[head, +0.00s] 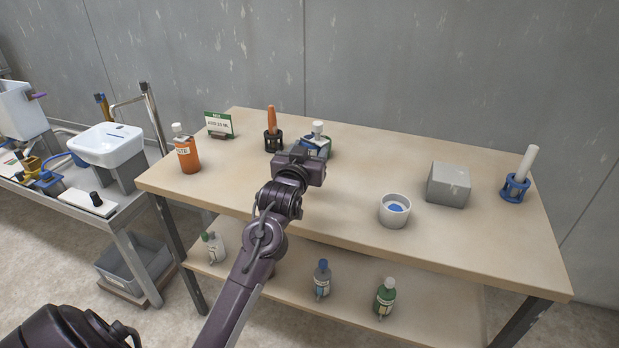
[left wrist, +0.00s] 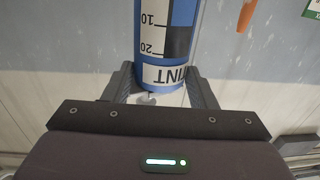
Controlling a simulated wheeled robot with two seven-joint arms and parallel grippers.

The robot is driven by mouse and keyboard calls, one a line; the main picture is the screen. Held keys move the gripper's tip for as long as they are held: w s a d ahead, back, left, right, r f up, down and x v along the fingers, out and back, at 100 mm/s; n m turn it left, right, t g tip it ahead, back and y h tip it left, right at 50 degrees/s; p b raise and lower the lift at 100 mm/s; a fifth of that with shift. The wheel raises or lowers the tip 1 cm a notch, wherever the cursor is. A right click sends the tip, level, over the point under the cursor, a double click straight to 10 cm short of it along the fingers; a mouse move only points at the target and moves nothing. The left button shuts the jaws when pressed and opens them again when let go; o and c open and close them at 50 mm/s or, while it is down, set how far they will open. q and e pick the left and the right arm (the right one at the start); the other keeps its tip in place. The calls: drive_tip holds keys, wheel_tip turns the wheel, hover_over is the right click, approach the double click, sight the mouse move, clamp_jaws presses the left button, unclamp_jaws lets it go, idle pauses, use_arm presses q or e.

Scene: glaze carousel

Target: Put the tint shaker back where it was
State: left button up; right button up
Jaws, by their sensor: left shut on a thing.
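My left gripper (head: 312,158) is over the back left part of the wooden table and hides part of what it holds. In the left wrist view its two fingers (left wrist: 160,90) are shut on the tint shaker (left wrist: 166,40), a blue cylinder with a black and white scale and the letters "INT" showing. In the head view the shaker (head: 317,142) shows just beyond the gripper, with a white top. I cannot tell whether its base touches the table. My right gripper is not in view.
An orange tool stands in a black holder (head: 272,142) just left of the shaker. Further left are an orange bottle (head: 188,155) and a green-white card (head: 218,124). A white bowl (head: 394,212), grey block (head: 448,185) and blue holder (head: 515,190) stand to the right.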

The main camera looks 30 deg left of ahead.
use_arm(q)
drive_tip(key=shift+f, duration=3.6)
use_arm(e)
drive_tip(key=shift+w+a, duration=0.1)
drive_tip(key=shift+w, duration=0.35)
use_arm(q)
drive_tip(key=shift+f, duration=0.1)
drive_tip(key=o, duration=1)
drive_tip(key=shift+o, duration=0.2)
drive_tip(key=shift+s, duration=0.15)
drive_tip(key=v, duration=1.1)
drive_tip(key=shift+s+d+b, duration=0.2)
drive_tip(key=shift+s+b, duration=0.15)
drive_tip(key=shift+b, duration=0.1)
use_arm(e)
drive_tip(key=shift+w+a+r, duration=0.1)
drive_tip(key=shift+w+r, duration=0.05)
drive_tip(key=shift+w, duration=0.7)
